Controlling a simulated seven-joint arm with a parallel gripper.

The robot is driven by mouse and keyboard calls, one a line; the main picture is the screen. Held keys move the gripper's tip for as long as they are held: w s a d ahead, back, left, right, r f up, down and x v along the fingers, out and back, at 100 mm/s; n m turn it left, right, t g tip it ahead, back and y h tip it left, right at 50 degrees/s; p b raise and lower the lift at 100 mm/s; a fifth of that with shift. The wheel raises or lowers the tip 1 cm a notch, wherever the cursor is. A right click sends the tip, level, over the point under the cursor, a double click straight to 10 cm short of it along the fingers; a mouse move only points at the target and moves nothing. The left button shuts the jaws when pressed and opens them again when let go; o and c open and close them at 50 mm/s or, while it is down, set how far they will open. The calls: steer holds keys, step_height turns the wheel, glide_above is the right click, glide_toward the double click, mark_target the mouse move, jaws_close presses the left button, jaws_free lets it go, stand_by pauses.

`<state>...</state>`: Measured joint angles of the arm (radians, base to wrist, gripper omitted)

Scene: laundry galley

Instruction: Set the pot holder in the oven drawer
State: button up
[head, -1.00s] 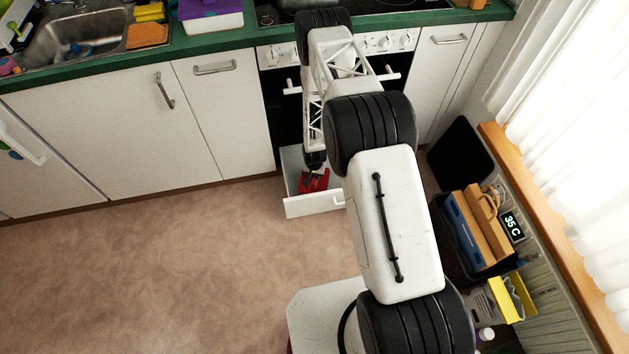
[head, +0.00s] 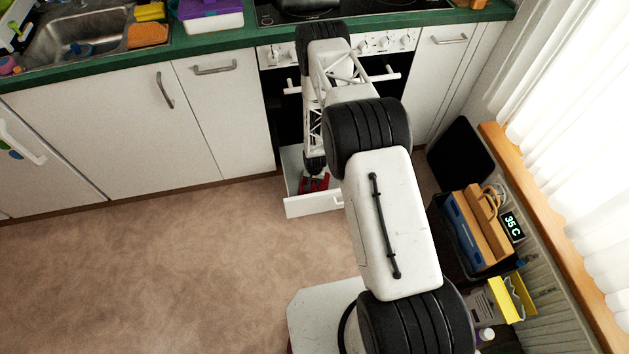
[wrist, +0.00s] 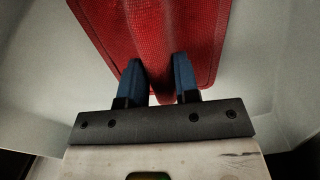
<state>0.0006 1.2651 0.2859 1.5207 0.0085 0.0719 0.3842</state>
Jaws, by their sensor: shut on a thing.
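The pot holder (wrist: 205,40) is red and textured. In the wrist view a raised fold of it lies between the two blue fingertips of my gripper (wrist: 160,80), which is shut on it. The pale drawer walls surround it in that view. In the head view the pot holder (head: 318,184) shows as a small red patch inside the open oven drawer (head: 314,205), below the oven. My gripper (head: 314,172) is down in the drawer, partly hidden by my arm. I cannot tell whether the pot holder touches the drawer floor.
The oven front (head: 275,110) rises behind the drawer, under the green counter (head: 235,40). White cupboards (head: 140,130) stand to the left. A dark bin (head: 448,220) with boards stands at the right by the radiator. The brown floor (head: 150,270) at left is clear.

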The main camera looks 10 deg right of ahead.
steer(key=shift+f, duration=0.35)
steer(key=o, duration=0.9)
steer(key=shift+r, duration=0.15)
steer(key=shift+r, duration=6.05)
